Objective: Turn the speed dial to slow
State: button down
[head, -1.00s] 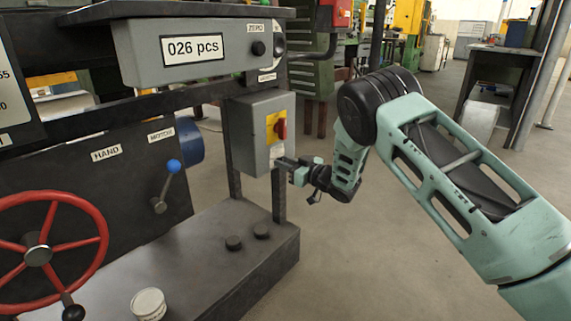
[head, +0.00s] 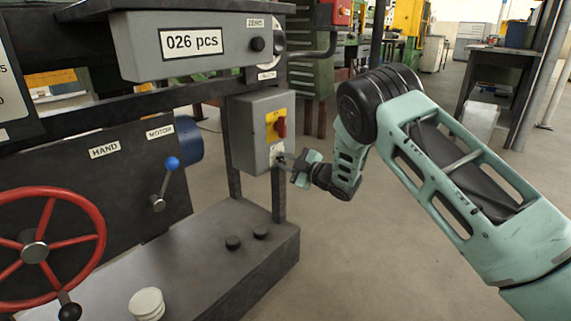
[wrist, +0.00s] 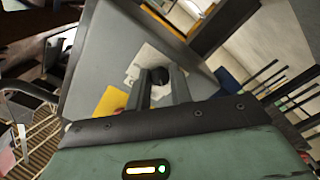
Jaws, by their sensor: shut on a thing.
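The grey control box (head: 258,130) stands on a post left of my arm. On its front are a red switch on a yellow plate (head: 272,119) and, lower down, a pale label plate (head: 276,150). The speed dial (wrist: 160,76) is a small dark knob on this plate in the wrist view. My gripper (head: 281,160) is at the lower front of the box. Its two fingers stand on either side of the dial and are shut on it. The fingers hide part of the dial and the plate, and I cannot read the markings.
A counter box reading 026 pcs (head: 175,46) overhangs to the upper left. A lever with a blue knob (head: 172,163) and a red handwheel (head: 100,235) are at the left. The floor right of the machine is clear near my arm.

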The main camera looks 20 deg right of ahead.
jog(key=shift+n, duration=1)
jog(key=c, duration=1.3)
grip_release()
jog(key=shift+o, duration=0.2)
jog(key=shift+d, duration=0.1)
jog(key=p+v, duration=0.3)
jog(key=v, duration=1.4)
jog(key=shift+s+p, duration=0.15)
jog(key=shift+p, duration=0.25)
